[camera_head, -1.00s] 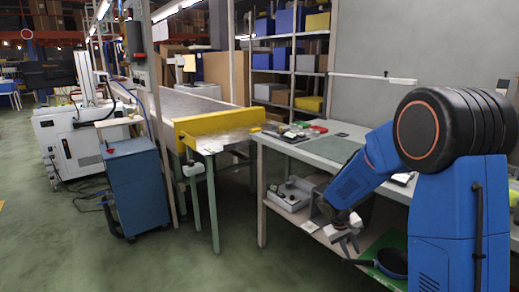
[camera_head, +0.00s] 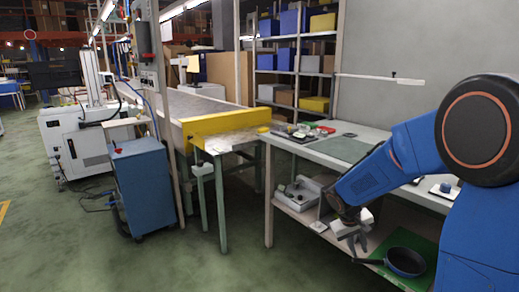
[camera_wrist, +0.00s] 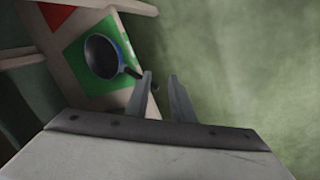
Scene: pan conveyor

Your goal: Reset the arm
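My gripper (camera_head: 357,243) hangs at the end of my blue arm, in front of the workbench's lower shelf. In the wrist view its two fingers (camera_wrist: 161,92) are apart, and the gripper is open. A dark frying pan with a blue rim (camera_head: 405,262) lies on a green mat (camera_head: 420,247) on the lower shelf, right of my gripper. The pan also shows in the wrist view (camera_wrist: 102,57), its handle pointing toward the fingers. The handle's tip appears close to the gap between the fingers; I cannot tell the distance.
The workbench top (camera_head: 325,148) carries several small items. A grey device (camera_head: 300,192) sits on the lower shelf, left of my gripper. A conveyor with a yellow end plate (camera_head: 222,123) stands left of the bench, near a blue cabinet (camera_head: 145,188). Green floor at front left is clear.

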